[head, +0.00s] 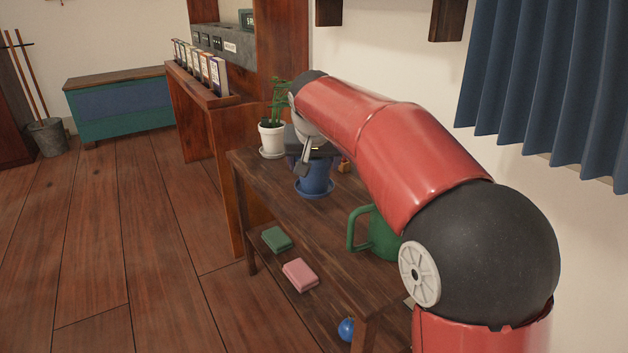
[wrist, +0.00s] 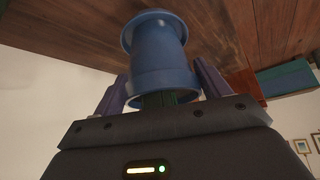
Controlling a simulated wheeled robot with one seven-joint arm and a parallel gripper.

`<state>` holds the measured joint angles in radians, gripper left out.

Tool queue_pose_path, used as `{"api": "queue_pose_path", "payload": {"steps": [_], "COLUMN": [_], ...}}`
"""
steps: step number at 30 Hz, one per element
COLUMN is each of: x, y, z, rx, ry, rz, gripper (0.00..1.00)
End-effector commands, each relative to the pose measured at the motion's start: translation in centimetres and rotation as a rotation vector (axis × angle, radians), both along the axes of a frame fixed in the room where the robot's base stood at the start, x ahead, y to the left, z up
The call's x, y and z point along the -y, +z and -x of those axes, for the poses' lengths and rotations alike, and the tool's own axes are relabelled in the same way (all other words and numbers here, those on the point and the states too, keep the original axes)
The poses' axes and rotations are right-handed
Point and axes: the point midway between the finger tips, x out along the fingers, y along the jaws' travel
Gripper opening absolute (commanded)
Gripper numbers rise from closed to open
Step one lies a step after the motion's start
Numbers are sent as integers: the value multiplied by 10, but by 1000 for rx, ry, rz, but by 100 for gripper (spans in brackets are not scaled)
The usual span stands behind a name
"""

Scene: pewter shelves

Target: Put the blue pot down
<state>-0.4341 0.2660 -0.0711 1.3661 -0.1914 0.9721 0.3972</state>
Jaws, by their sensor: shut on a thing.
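The blue pot (head: 315,180), with a blue saucer at its base, is upright over the dark wooden table (head: 300,227) in the head view. My gripper (head: 308,158) comes down on it from above and is shut on it. In the wrist view the blue pot (wrist: 160,50) lies between the two fingers of my gripper (wrist: 160,85), with a bit of green at its rim. Its saucer end points toward the wooden surface. I cannot tell whether the saucer touches the table top.
A white pot with a green plant (head: 272,138) stands behind and left of the blue pot. A green mug (head: 383,236) stands nearer on the table. A green block (head: 277,239), a pink block (head: 300,275) and a blue ball (head: 346,329) are on the lower shelf.

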Motion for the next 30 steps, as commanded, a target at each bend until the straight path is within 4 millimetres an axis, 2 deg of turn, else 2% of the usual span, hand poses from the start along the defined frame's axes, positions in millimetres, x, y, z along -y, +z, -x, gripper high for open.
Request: {"api": "queue_pose_path", "payload": {"steps": [8,20,21,25,30], "x": [0,0,0,0,0], "y": [-36,-41,-41,-41,-41], "z": [0,0,0,0,0], "rx": [2,3,-2,-2,-2], "ry": [0,0,0,0,0], "rz": [-1,-1,0,0,0], "gripper": [26,26,80,97,97]}}
